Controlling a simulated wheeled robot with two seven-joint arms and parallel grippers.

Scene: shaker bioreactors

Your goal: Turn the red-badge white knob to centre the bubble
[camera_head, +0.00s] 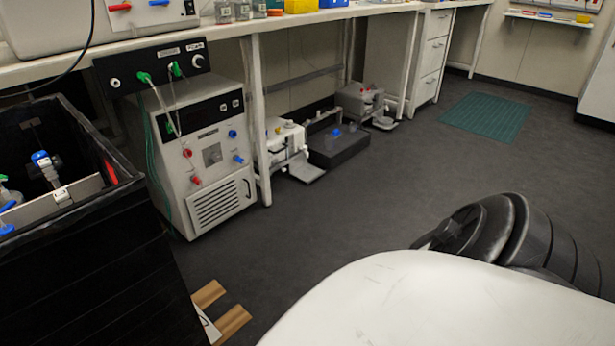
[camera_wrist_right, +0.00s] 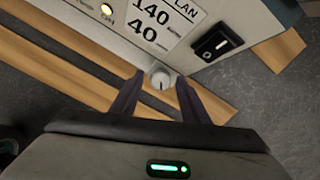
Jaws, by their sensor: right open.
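In the right wrist view a small white knob (camera_wrist_right: 160,78) sits at the lower edge of a pale device panel (camera_wrist_right: 112,30). No red badge can be made out on it in this view. My right gripper (camera_wrist_right: 159,84) is open, with one dark finger on each side of the knob. I cannot tell whether the fingers touch it. The bubble is not visible in either view. The head view does not show the knob, and neither gripper appears there.
The panel carries large printed figures, a lit amber lamp (camera_wrist_right: 106,9) and a black rocker switch (camera_wrist_right: 217,43). Wooden slats (camera_wrist_right: 60,68) lie on the dark floor below. In the head view a black open box (camera_head: 80,270) stands left, and a grey control unit (camera_head: 205,150) stands behind it.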

